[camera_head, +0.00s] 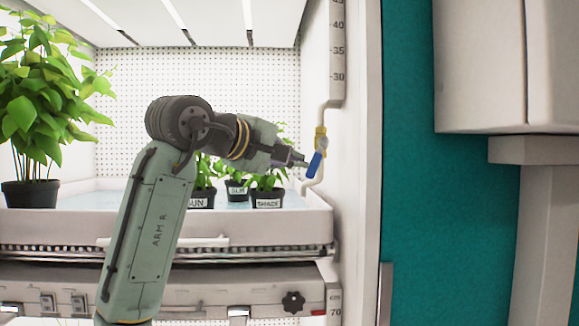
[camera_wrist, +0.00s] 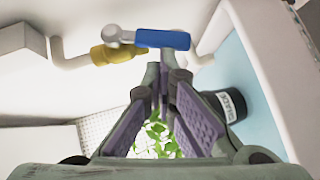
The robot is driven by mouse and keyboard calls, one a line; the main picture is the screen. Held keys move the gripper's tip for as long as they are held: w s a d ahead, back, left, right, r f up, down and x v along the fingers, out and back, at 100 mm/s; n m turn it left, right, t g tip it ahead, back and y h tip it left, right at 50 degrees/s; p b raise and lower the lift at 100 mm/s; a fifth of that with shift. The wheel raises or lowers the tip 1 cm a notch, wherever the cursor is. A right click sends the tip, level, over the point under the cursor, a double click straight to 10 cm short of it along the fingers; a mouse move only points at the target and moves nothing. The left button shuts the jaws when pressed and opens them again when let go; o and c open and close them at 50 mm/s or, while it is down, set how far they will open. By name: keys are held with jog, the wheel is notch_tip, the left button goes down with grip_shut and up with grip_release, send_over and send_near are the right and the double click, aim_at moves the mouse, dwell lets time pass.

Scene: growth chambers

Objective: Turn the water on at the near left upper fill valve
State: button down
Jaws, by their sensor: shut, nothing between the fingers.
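The fill valve has a yellow body (camera_head: 320,137) on a pale pipe at the right wall of the upper chamber; the body also shows in the wrist view (camera_wrist: 112,54). Its blue lever (camera_head: 315,164) points down and slightly left, roughly along the pipe. In the wrist view the blue lever (camera_wrist: 165,39) lies just beyond my fingertips, extending right from a silver pivot. My gripper (camera_head: 303,162) is shut and empty, its tips close beside the lever's left side. I cannot tell whether they touch it.
Potted plants (camera_head: 267,197) stand in the white tray (camera_head: 60,228) behind and below my arm; a larger plant (camera_head: 40,105) is at left. A black pot (camera_wrist: 228,105) is near my gripper in the wrist view. A black knob (camera_head: 293,301) is on the lower unit.

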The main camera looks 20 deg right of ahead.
jog(key=shift+s+d+f+n+t+h+b, duration=0.15)
jog(key=shift+d+f+n+t+h+b, duration=0.25)
jog(key=shift+b, duration=0.55)
jog(key=shift+s+d+f+n+t+h+b, duration=0.1)
jog(key=shift+d+f+n+h+b, duration=0.1)
jog(key=shift+f+n+h+b, duration=0.5)
jog(key=shift+r+b, duration=0.25)
jog(key=shift+b, duration=0.05)
